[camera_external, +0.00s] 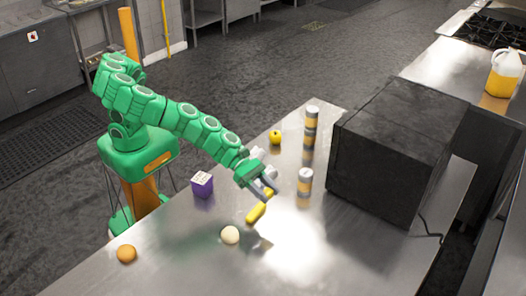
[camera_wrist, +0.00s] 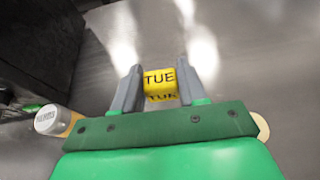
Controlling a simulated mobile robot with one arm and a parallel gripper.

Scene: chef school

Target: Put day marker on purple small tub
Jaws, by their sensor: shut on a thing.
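The day marker (camera_wrist: 160,82) is a yellow block with "TUE" in dark letters, seen between my fingertips in the wrist view. My gripper (camera_wrist: 157,88) is shut on it, with one grey finger on each side. In the external view my gripper (camera_external: 268,187) is low over the steel counter, with yellow (camera_external: 257,212) at and just below its fingers. I cannot tell how much of that yellow is the held marker. The purple small tub (camera_external: 202,187), with a pale top, stands on the counter to the left of my gripper, apart from it.
Grey-and-yellow cans (camera_external: 305,181) stand right of my gripper, beside a large black box (camera_external: 395,145). A yellow round item (camera_external: 275,138) lies behind; a cream ball (camera_external: 230,235) and an orange ball (camera_external: 126,254) lie in front. The counter between the tub and cream ball is clear.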

